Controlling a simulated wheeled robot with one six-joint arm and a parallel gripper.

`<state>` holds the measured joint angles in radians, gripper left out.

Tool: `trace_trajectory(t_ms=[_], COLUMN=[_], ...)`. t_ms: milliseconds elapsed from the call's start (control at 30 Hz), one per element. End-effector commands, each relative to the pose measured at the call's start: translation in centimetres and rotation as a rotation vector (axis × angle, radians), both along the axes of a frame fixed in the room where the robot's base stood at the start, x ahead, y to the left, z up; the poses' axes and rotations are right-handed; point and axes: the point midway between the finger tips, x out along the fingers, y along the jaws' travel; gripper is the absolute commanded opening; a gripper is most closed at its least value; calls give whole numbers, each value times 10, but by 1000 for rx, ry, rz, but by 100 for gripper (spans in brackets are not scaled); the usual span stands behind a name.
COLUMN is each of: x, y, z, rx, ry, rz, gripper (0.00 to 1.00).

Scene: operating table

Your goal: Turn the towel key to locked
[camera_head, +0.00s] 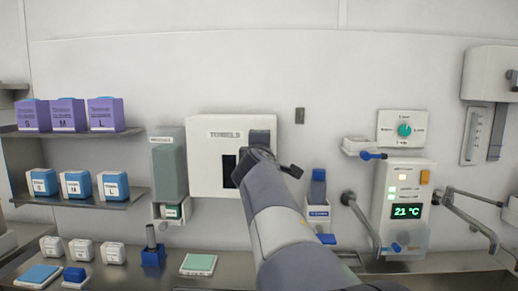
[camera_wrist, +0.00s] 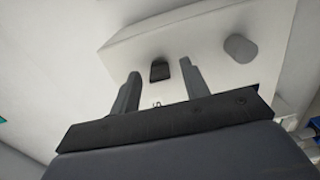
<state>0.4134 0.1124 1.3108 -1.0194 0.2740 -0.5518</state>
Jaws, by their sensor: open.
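The white towel dispenser (camera_head: 209,178), marked "TOWELS", hangs on the wall in the middle of the head view. A dark opening shows in its front. My arm covers its right side, and the key is hidden there. In the wrist view, the dispenser's white face (camera_wrist: 207,50) fills much of the picture. A small dark key-like piece (camera_wrist: 160,70) sticks out of it. My gripper (camera_wrist: 159,72) is open, with one finger on each side of this piece in the picture. Contact cannot be told. A grey round knob (camera_wrist: 240,48) is to the right.
A green-grey dispenser (camera_head: 170,172) hangs close on the left. A blue bottle (camera_head: 318,188) in a holder and a panel reading 21 °C (camera_head: 404,195) are to the right. Shelves with purple boxes (camera_head: 68,115) and blue boxes (camera_head: 76,185) are at far left. A counter runs below.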

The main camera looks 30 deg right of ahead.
Motion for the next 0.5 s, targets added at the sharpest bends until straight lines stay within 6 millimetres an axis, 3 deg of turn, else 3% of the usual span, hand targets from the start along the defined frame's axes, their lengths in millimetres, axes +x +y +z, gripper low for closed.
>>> trace_trajectory(t_ms=[167, 500], x=[-14, -62], y=[12, 49], z=[0, 0], rx=[0, -2], ry=[-2, -3], rz=[1, 3], gripper=[44, 44])
